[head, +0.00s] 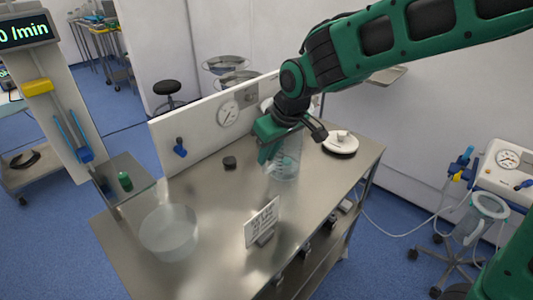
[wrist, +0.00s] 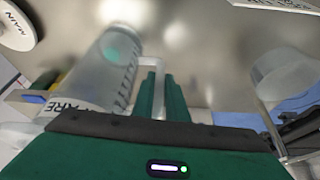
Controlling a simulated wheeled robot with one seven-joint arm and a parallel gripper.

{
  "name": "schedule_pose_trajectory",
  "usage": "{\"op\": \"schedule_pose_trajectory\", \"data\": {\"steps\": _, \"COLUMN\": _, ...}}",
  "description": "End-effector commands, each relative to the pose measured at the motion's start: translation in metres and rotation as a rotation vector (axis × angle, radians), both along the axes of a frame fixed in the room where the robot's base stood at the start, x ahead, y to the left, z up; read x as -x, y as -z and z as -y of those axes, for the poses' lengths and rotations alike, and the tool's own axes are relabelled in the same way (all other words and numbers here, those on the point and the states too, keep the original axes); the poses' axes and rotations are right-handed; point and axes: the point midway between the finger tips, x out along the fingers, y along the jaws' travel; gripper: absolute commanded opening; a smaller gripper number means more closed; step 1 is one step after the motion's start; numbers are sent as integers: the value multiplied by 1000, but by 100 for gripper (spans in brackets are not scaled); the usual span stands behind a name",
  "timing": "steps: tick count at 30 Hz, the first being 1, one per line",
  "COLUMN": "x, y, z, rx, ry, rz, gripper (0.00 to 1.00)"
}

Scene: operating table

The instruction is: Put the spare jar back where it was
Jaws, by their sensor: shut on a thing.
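The spare jar (head: 284,168) is a clear cylinder with graduation marks, at the middle of the steel table (head: 205,195). In the wrist view the jar (wrist: 105,72) is at the left, with lettering ending in "ARE" readable on its side. My gripper (head: 268,148) is at the jar's upper left side in the head view. In the wrist view its green fingers (wrist: 161,95) are closed together at a pale handle beside the jar. I cannot tell whether the jar's base touches the table. A white disc marked MAIN (wrist: 14,26) is at upper left.
A clear round basin (head: 169,233) stands at the table's front left, and a printed card (head: 262,223) near the front edge. A small dark cap (head: 229,162) lies left of the jar.

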Motion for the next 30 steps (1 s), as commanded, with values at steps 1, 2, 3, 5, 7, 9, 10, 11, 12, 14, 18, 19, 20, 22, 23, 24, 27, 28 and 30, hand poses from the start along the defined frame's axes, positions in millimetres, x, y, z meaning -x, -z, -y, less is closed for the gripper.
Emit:
{"op": "schedule_pose_trajectory", "data": {"steps": 1, "x": 0, "y": -1, "z": 0, "rx": -1, "ry": 0, "rz": 1, "gripper": 0}}
{"op": "schedule_pose_trajectory", "data": {"steps": 2, "x": 0, "y": -1, "z": 0, "rx": -1, "ry": 0, "rz": 1, "gripper": 0}}
{"op": "schedule_pose_trajectory", "data": {"steps": 3, "x": 0, "y": -1, "z": 0, "rx": -1, "ry": 1, "rz": 1, "gripper": 0}}
{"op": "schedule_pose_trajectory", "data": {"steps": 5, "x": 0, "y": 0, "z": 0, "rx": -1, "ry": 1, "rz": 1, "gripper": 0}}
{"op": "schedule_pose_trajectory", "data": {"steps": 7, "x": 0, "y": 2, "z": 1, "rx": 0, "ry": 1, "rz": 0, "gripper": 17}}
{"op": "schedule_pose_trajectory", "data": {"steps": 9, "x": 0, "y": 1, "z": 1, "rx": 0, "ry": 1, "rz": 0, "gripper": 31}}
{"op": "schedule_pose_trajectory", "data": {"steps": 10, "x": 0, "y": 1, "z": 1, "rx": 0, "ry": 1, "rz": 0, "gripper": 31}}
{"op": "schedule_pose_trajectory", "data": {"steps": 11, "x": 0, "y": 1, "z": 1, "rx": 0, "ry": 1, "rz": 0, "gripper": 31}}
{"op": "schedule_pose_trajectory", "data": {"steps": 12, "x": 0, "y": 1, "z": 1, "rx": 0, "ry": 1, "rz": 0, "gripper": 31}}
{"op": "schedule_pose_trajectory", "data": {"steps": 14, "x": 0, "y": 1, "z": 1, "rx": -1, "ry": 2, "rz": 0, "gripper": 31}}
{"op": "schedule_pose_trajectory", "data": {"steps": 18, "x": 0, "y": 0, "z": 1, "rx": 0, "ry": 2, "rz": 0, "gripper": 31}}
{"op": "schedule_pose_trajectory", "data": {"steps": 19, "x": 0, "y": -1, "z": 1, "rx": -1, "ry": 2, "rz": 1, "gripper": 31}}
{"op": "schedule_pose_trajectory", "data": {"steps": 20, "x": 0, "y": -2, "z": 1, "rx": -1, "ry": 2, "rz": 1, "gripper": 31}}
{"op": "schedule_pose_trajectory", "data": {"steps": 22, "x": 2, "y": -8, "z": 3, "rx": -1, "ry": 2, "rz": 2, "gripper": 31}}
{"op": "schedule_pose_trajectory", "data": {"steps": 23, "x": 3, "y": -11, "z": 4, "rx": -1, "ry": 2, "rz": 2, "gripper": 31}}
{"op": "schedule_pose_trajectory", "data": {"steps": 24, "x": 5, "y": -17, "z": 5, "rx": -2, "ry": 2, "rz": 3, "gripper": 31}}
{"op": "schedule_pose_trajectory", "data": {"steps": 27, "x": 10, "y": -35, "z": 9, "rx": -3, "ry": 2, "rz": 4, "gripper": 31}}
{"op": "schedule_pose_trajectory", "data": {"steps": 28, "x": 12, "y": -40, "z": 11, "rx": -2, "ry": 2, "rz": 3, "gripper": 31}}
{"op": "schedule_pose_trajectory", "data": {"steps": 30, "x": 17, "y": -54, "z": 14, "rx": -3, "ry": 2, "rz": 4, "gripper": 31}}
